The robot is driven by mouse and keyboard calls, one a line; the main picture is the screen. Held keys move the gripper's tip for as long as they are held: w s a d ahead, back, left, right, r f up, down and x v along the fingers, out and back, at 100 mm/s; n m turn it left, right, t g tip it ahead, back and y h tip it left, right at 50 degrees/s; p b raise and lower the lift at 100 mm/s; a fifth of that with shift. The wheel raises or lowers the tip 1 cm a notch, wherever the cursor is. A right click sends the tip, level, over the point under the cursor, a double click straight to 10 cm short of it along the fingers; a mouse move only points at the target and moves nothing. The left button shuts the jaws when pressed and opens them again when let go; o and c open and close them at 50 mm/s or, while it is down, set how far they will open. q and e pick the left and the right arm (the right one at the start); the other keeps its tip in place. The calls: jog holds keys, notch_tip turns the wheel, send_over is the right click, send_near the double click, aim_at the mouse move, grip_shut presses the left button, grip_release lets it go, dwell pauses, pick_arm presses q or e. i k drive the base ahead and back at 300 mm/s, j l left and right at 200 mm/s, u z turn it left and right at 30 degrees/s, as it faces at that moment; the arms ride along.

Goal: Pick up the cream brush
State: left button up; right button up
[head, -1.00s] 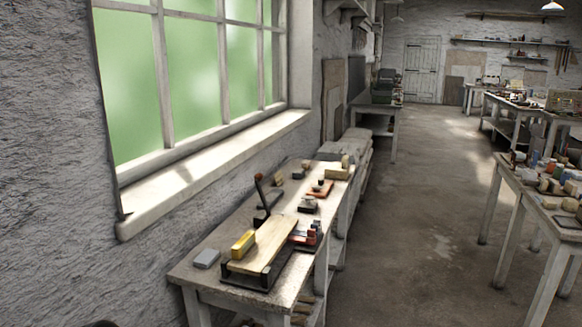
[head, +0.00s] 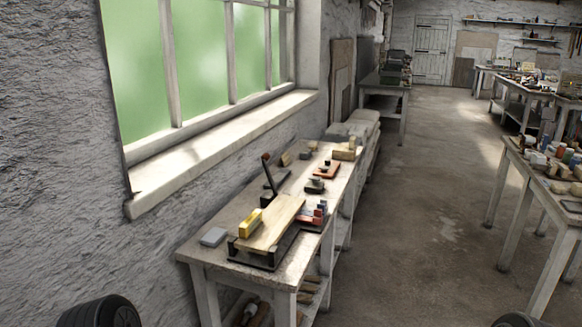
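I cannot make out a cream brush for certain in the head view. A workbench (head: 200,256) stands under the window at the left, with small tools and blocks on it. Among them are a yellow block (head: 250,222) on a pale wooden board (head: 272,226) and a grey block (head: 213,237). Pale blocks sit at the bench's far end (head: 346,152), too small to identify as a brush. Dark ridged parts of my own arms show at the bottom left and bottom right corners. Neither gripper's fingers are in view.
A second table (head: 510,150) with many small items stands at the right edge. Open concrete floor (head: 420,240) lies between it and the bench. More tables and a white door (head: 432,50) are at the back. The window sill (head: 225,135) juts out above the bench.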

aim_at(313, 144)
jog(key=i+l+z, duration=0.35)
jog(key=i, duration=0.2)
jog(key=i+l+z, duration=0.3)
jog(key=i, duration=0.25)
jog(key=i+z, duration=0.35)
jog(key=i, duration=0.25)
jog(key=i+u, duration=0.2)
jog(key=i, duration=0.35)
jog(key=i+l+u, duration=0.2)
jog(key=i, duration=0.3)
jog(key=i+l+u, duration=0.2)
jog(key=i, duration=0.3)
jog(key=i+l+u, duration=0.2)
jog(key=i, duration=0.3)
jog(key=i+l+u, duration=0.55)
jog(key=i+l, duration=0.1)
jog(key=l, duration=0.1)
